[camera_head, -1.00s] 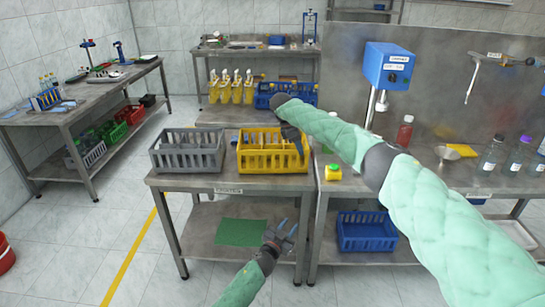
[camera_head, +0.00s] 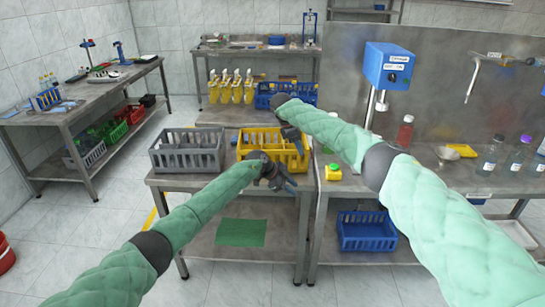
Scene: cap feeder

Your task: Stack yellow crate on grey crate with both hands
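The yellow crate (camera_head: 246,140) stands on the metal table, to the right of the grey crate (camera_head: 187,160). The two crates are side by side with a small gap. My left gripper (camera_head: 282,183) is in front of the yellow crate's near side, near the table's front edge; its fingers look spread and hold nothing. My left forearm hides part of the crate's front. My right gripper (camera_head: 295,141) points down at the yellow crate's right far side. Its fingertips are partly hidden, and I cannot tell whether it touches the rim.
A blue crate (camera_head: 264,101) and several yellow bottles (camera_head: 237,90) stand behind. A small yellow-capped container (camera_head: 333,172) is right of the crate on the adjoining bench. A green mat (camera_head: 241,232) and another blue crate (camera_head: 366,232) are on lower shelves.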

